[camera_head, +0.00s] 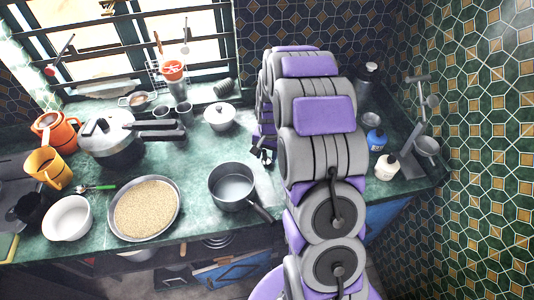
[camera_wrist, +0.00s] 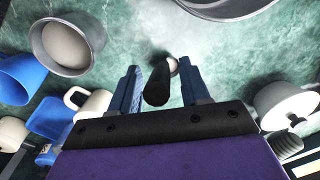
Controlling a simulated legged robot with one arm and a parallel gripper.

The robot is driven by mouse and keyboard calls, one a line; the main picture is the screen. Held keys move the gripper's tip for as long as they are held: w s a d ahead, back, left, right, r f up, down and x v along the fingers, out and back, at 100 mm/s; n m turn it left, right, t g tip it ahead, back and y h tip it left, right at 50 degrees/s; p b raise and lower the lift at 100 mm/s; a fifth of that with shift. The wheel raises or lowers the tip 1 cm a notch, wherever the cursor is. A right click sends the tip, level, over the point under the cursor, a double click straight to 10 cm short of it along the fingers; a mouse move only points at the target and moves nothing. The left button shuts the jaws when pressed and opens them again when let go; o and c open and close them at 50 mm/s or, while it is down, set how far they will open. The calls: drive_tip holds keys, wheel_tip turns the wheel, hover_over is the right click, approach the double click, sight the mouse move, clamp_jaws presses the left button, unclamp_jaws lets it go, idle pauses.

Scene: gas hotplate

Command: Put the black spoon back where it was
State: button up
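My gripper (camera_head: 262,153) shows as a dark shape left of my arm, low over the green counter behind the saucepan. In the wrist view its two blue-grey fingers (camera_wrist: 158,80) stand apart. A black rounded handle, which looks like the black spoon (camera_wrist: 157,84), lies between them. It is close to the left finger, with a gap on the right. A small pale round piece shows at its far end. Whether either finger touches it is unclear. The rest of the spoon is hidden, and I cannot make the spoon out in the head view.
A saucepan (camera_head: 232,187) stands in front of the gripper. A white lidded pot (camera_head: 220,116) is to its left. A pan of grain (camera_head: 145,208), a white bowl (camera_head: 68,218) and a pressure cooker (camera_head: 108,134) stand further left.

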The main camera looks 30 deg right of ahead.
drive_tip(key=shift+o, duration=0.2)
drive_tip(key=shift+a+r, duration=0.1)
drive_tip(key=shift+a, duration=0.45)
drive_tip(key=shift+r, duration=0.15)
wheel_tip(320, 180, up, 17)
drive_tip(key=d+p, duration=0.1)
drive_tip(key=p, duration=0.1)
drive_tip(key=shift+s+p, duration=0.3)
drive_tip(key=shift+s, duration=0.05)
